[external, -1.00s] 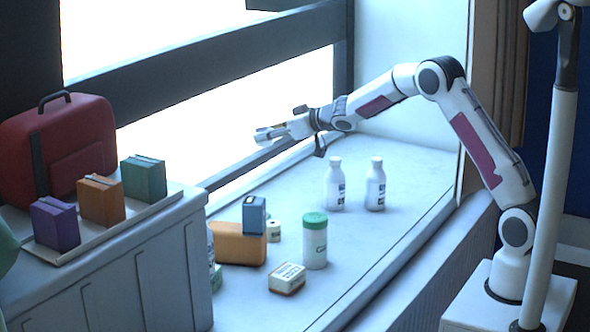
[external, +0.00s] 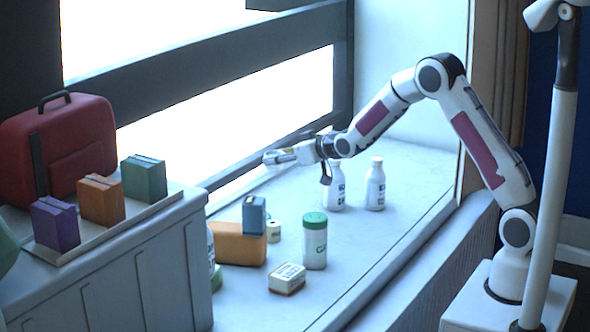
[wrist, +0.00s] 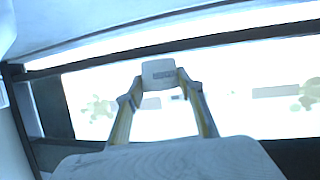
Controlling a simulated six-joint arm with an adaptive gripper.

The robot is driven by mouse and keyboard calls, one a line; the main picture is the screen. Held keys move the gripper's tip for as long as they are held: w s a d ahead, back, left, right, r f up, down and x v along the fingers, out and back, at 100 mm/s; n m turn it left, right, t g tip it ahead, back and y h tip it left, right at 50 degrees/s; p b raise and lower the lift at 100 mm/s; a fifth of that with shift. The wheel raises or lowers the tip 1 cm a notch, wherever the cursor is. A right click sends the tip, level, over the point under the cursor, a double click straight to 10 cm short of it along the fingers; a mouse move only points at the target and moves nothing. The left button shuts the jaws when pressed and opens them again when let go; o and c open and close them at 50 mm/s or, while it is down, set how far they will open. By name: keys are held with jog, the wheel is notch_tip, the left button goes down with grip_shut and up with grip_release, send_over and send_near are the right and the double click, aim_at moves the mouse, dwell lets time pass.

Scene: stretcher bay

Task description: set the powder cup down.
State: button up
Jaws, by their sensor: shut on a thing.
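My gripper (external: 282,157) is at the end of the outstretched arm, above the bench by the window, left of the two white bottles. In the wrist view its two fingers (wrist: 160,92) close on a small pale thing with a grey mark, the powder cup (wrist: 158,72). The cup is held in the air, apart from the bench top. Its far side is hidden, and in the external view it is too small to make out clearly.
Two white bottles (external: 375,185) stand right of my gripper. A green-lidded container (external: 314,243), a small pale box (external: 287,278), an orange block (external: 238,244) and a blue box (external: 254,214) stand in front. The bench top (external: 400,240) is clear at the right.

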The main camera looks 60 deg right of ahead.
aim_at(280, 167)
jog(key=shift+s+a+f, duration=0.3)
jog(key=shift+s+f, duration=0.2)
jog(key=shift+s, duration=0.05)
jog(key=shift+s+a+f, duration=0.25)
jog(key=shift+s+f, duration=0.2)
jog(key=shift+s, duration=0.1)
jog(key=shift+f, duration=0.1)
jog(key=shift+f, duration=3)
jog(key=shift+f, duration=1.9)
jog(key=shift+f, duration=0.2)
jog(key=o, duration=1.1)
